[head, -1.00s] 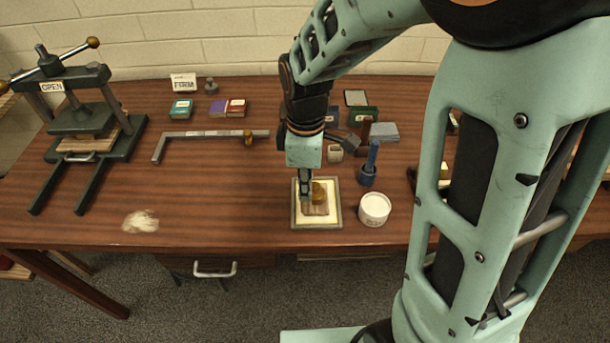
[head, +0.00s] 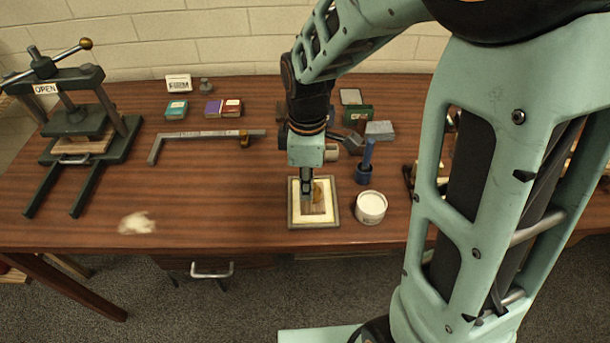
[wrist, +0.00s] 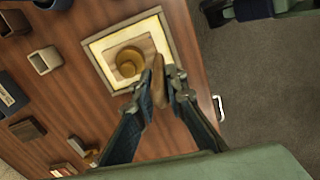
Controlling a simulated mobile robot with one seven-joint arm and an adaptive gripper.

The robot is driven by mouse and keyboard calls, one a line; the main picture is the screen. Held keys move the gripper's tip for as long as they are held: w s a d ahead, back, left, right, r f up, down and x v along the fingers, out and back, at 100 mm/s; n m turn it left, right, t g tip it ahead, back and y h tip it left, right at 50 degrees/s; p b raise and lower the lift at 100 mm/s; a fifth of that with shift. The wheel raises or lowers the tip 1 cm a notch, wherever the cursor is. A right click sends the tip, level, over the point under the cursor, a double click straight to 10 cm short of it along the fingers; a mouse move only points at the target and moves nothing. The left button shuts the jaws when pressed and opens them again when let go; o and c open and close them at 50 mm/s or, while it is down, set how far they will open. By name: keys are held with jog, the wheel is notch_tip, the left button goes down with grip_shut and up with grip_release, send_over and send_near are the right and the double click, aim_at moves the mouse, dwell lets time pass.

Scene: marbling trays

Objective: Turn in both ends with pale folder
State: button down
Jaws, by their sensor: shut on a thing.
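My gripper (wrist: 162,90) is shut on a slim, tapered brown folder (wrist: 158,76), held at the edge of a framed square tray. The tray (head: 292,222) has a grey rim and a pale cream sheet inside; its rim also shows in the wrist view (wrist: 90,52). On the sheet lies a brown board (wrist: 144,46) with a round brass weight (wrist: 129,62) on it. The held folder looks brown rather than pale. Its tip points towards the board's edge; whether it touches the sheet I cannot tell. In the head view my gripper (head: 306,190) hides part of the tray.
A white tub (head: 370,208) and a blue-handled tool (head: 366,165) stand right of the tray. Blocks and a grey stone (head: 380,130) stand behind. A metal square (head: 200,136) and an open press (head: 80,130) are at left. The table's front edge is close.

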jog(key=shift+d, duration=0.35)
jog(key=shift+d, duration=0.2)
jog(key=shift+d, duration=0.25)
jog(key=shift+d, duration=0.1)
dwell(0.4)
jog(key=shift+d, duration=0.35)
jog(key=shift+d, duration=0.15)
dwell(0.4)
jog(key=shift+s+d, duration=0.1)
jog(key=shift+d, duration=0.2)
jog(key=shift+d, duration=0.15)
jog(key=shift+d, duration=0.25)
